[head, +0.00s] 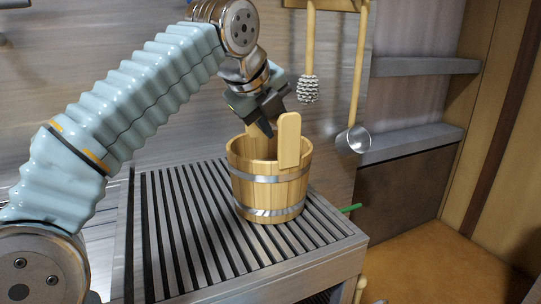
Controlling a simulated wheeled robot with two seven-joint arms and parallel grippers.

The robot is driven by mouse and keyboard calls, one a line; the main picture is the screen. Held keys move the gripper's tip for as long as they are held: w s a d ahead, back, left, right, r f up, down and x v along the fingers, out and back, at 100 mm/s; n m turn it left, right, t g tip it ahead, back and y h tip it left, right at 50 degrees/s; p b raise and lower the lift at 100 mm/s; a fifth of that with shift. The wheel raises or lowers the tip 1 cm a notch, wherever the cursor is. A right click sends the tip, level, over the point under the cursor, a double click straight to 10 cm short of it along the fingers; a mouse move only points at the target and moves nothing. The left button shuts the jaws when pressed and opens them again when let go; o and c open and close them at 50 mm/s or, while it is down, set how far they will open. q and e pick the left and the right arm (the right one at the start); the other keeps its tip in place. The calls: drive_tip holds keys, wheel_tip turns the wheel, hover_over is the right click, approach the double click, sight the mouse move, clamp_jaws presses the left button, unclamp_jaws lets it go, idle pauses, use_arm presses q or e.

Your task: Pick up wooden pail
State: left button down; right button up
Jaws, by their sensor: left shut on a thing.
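The wooden pail (269,188) has light staves, two grey metal bands and a taller flat stave (289,140) rising from its near right side. It stands upright on the slatted metal counter. My left gripper (264,128) comes down from above at the pail's far rim. It is shut on a raised wooden part of the pail (256,146) at the back. The near stave and rim hide part of the fingertips and the pail's inside. My right gripper is not in view.
The slatted counter (180,230) has free room left of the pail. Above right hang a brush (308,88) and a metal ladle (354,139). Grey shelves (410,142) are on the right. A green stick-like thing (351,208) shows behind the counter's right edge.

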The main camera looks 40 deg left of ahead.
use_arm(q)
drive_tip(key=shift+r, duration=0.25)
drive_tip(key=shift+r+p, duration=0.6)
drive_tip(key=shift+r, duration=0.55)
drive_tip(key=s+d+r+p, duration=0.1)
drive_tip(key=s+d+r, duration=0.3)
drive_tip(key=s+r, duration=0.6)
drive_tip(key=shift+s, duration=1.65)
drive_tip(key=shift+d+r, duration=0.1)
drive_tip(key=shift+r, duration=0.05)
drive_tip(key=c, duration=1.6)
unclamp_jaws()
clamp_jaws()
